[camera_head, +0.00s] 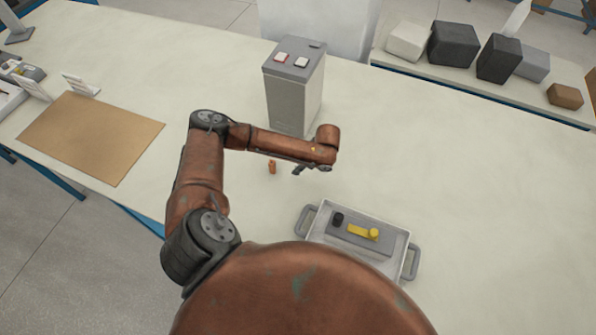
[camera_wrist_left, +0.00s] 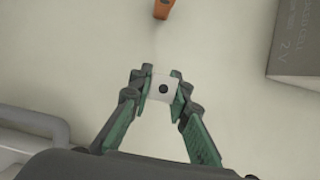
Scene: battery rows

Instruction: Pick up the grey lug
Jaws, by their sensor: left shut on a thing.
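The grey lug (camera_wrist_left: 162,88), a small pale block with a dark round hole, is between the fingertips of my left gripper (camera_wrist_left: 161,97) in the left wrist view. The gripper is shut on it. I cannot tell whether the lug touches the table or hangs above it. In the head view my left gripper (camera_head: 304,169) points down over the table, in front of the tall grey battery cell, and I cannot make out the lug there. My right gripper is not in view.
An orange lug (camera_head: 272,167) stands just left of the gripper; it also shows in the wrist view (camera_wrist_left: 162,8). The battery cell (camera_head: 286,100) stands behind. A handled tray (camera_head: 398,240) holds a grey block with black and yellow parts.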

